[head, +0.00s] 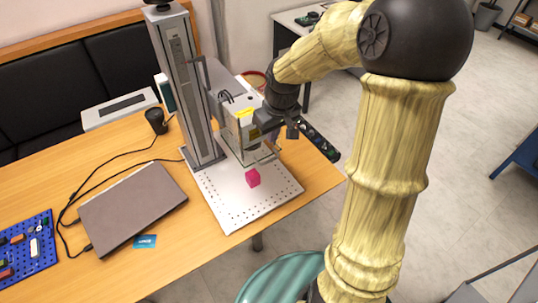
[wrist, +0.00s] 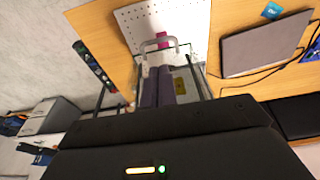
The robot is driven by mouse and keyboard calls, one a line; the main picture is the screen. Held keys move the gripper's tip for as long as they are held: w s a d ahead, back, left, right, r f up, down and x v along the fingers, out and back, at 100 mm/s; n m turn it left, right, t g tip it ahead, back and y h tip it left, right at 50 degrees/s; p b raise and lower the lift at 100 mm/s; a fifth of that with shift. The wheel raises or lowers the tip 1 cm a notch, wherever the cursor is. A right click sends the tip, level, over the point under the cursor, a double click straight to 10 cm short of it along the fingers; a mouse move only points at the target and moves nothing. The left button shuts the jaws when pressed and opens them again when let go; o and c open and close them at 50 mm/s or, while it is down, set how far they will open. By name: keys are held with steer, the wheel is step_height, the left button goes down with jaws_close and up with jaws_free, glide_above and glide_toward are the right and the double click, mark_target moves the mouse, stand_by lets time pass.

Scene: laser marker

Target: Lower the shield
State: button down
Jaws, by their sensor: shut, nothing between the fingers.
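The laser marker stands on the wooden table, with a grey column (head: 182,85) and a boxy marking head (head: 232,105) bearing a yellow label. A clear shield (head: 262,155) hangs below the head, its lower edge above the perforated plate. In the wrist view, a pale U-shaped handle (wrist: 158,42) shows just beyond my fingertips; I cannot tell whether they touch. My gripper (wrist: 164,72) is shut and empty, beside the head and shield.
The white perforated plate (head: 225,205) lies under the head. A closed laptop (head: 133,207), a blue card (head: 145,241), a black cup (head: 156,119) and cables are to the left. A dark panel with buttons (head: 320,138) is right of my gripper.

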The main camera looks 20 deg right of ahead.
mark_target(269, 160)
steer(key=f, duration=0.3)
steer(key=w+f, duration=0.1)
steer(key=f, duration=0.6)
steer(key=shift+w+a, duration=0.35)
steer(key=shift+r, duration=0.1)
step_height(269, 160, down, 18)
steer(key=b, duration=1.3)
steer(key=shift+s, duration=0.15)
steer(key=shift+f, duration=0.25)
steer(key=shift+s, duration=0.1)
